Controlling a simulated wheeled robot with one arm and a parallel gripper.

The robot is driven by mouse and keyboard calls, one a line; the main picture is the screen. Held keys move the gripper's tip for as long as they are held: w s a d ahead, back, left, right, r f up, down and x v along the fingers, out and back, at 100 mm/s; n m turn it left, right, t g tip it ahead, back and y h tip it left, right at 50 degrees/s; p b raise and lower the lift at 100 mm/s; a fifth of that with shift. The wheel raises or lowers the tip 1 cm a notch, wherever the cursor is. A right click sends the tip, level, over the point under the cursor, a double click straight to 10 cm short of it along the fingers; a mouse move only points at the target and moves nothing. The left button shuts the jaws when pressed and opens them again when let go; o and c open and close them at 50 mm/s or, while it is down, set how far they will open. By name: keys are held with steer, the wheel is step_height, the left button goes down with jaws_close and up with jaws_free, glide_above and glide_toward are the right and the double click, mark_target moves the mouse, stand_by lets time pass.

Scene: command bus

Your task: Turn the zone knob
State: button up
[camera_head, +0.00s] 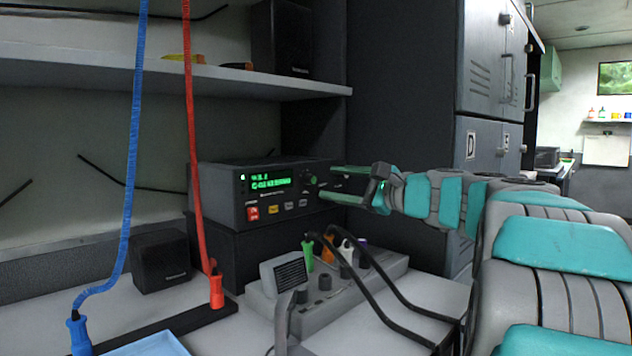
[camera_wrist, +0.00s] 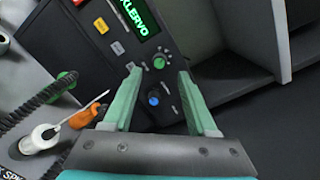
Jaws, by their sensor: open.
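A dark radio unit (camera_head: 222,200) with a green lit display (camera_head: 268,182) stands on the bench in the head view. In the wrist view its panel carries a green-marked knob (camera_wrist: 159,62) and a blue-marked knob (camera_wrist: 153,98). Their labels are too small to read, so I cannot tell which is the zone knob. My gripper (camera_head: 328,182) is open at the right end of the panel. In the wrist view, its two fingers (camera_wrist: 158,75) straddle the knob area, with the green-marked knob between the tips and nothing clamped.
A grey console (camera_head: 350,290) with coloured plugs and black cables stands below the radio. A blue cord (camera_head: 131,150) and a red cord (camera_head: 190,120) hang at the left. A shelf (camera_head: 180,75) is above. Dark cabinets (camera_head: 400,90) stand behind my arm.

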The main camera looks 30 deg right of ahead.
mark_target(315, 180)
steer(key=shift+x, duration=2.3)
jaws_close()
